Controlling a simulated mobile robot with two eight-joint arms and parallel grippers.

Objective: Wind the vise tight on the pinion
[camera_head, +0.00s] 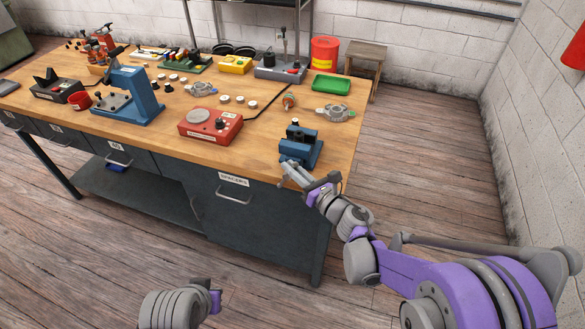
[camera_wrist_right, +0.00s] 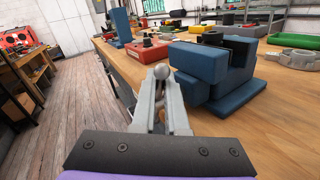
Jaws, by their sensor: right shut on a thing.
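The blue bench vise (camera_head: 301,147) stands at the front right corner of the workbench; it also shows in the right wrist view (camera_wrist_right: 215,75). A dark part (camera_wrist_right: 238,46) sits at its jaws; I cannot tell whether this is the pinion or how tightly it is held. My right gripper (camera_head: 288,172) is in front of the vise, with its fingers (camera_wrist_right: 162,98) shut on the vise handle, whose round metal knob (camera_wrist_right: 162,72) shows at the fingertips. The rest of the handle is mostly hidden. Of my left arm only a wrist part shows at the bottom; its fingers are out of view.
The wooden workbench (camera_head: 250,155) has a red boxed device (camera_head: 210,126) left of the vise and a blue press (camera_head: 130,95) farther left. A grey housing (camera_head: 336,113) and a green tray (camera_head: 331,84) lie behind the vise. The floor right of the bench is clear.

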